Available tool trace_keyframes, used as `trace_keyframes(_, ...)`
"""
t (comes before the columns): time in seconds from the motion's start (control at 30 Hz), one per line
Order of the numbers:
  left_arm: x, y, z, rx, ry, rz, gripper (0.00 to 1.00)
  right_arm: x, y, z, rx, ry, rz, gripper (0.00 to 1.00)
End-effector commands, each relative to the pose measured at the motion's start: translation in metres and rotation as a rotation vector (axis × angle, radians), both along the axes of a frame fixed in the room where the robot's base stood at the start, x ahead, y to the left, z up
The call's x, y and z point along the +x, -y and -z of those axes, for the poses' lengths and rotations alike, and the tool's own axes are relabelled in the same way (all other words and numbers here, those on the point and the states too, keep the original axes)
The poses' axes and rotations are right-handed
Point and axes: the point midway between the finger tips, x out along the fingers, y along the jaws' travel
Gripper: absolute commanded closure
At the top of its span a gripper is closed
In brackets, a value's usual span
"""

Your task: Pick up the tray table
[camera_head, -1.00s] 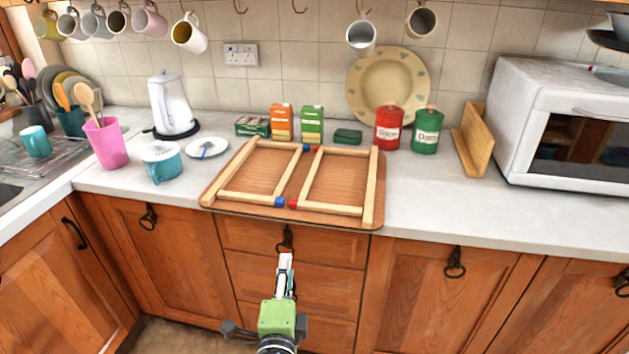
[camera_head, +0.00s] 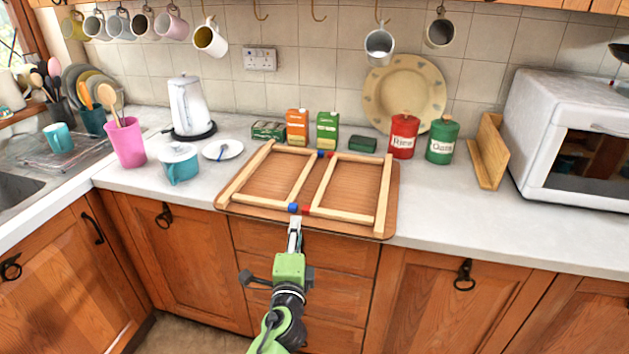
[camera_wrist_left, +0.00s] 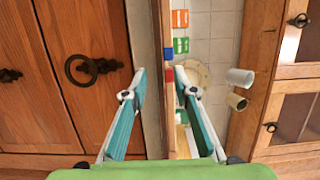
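The tray table (camera_head: 350,188) lies flat on the counter with its brown board underneath and pale wooden legs folded on top. Blue and red leg ends meet at its front middle. My left gripper (camera_head: 295,226) is just in front of the tray's front edge, near those leg ends. In the left wrist view its two fingers (camera_wrist_left: 160,82) are spread apart with nothing clamped between them. Whether a finger touches the tray, I cannot tell. My right gripper is not in view.
A teal lidded pot (camera_head: 181,170) and a small white plate (camera_head: 223,149) stand left of the tray. Boxes, a red tin (camera_head: 403,136) and a green tin (camera_head: 442,142) stand behind it. A microwave (camera_head: 570,138) is at the right. Counter right of the tray is clear.

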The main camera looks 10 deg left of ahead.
Motion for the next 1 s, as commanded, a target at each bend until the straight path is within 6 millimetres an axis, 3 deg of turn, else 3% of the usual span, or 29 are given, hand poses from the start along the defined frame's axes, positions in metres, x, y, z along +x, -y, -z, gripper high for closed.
trace_keyframes(0.2,0.026,-0.006,-0.001,0.000,0.000,0.000,0.74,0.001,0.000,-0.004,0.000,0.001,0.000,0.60)
trace_keyframes(0.5,0.029,-0.007,0.000,0.000,-0.001,0.000,0.74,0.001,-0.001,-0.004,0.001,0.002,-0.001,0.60)
trace_keyframes(0.6,0.029,-0.007,0.000,0.000,-0.001,0.000,1.00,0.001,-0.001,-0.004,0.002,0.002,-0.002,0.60)
trace_keyframes(1.0,0.030,-0.006,-0.005,0.000,0.008,0.002,1.00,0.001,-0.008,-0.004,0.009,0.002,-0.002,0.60)
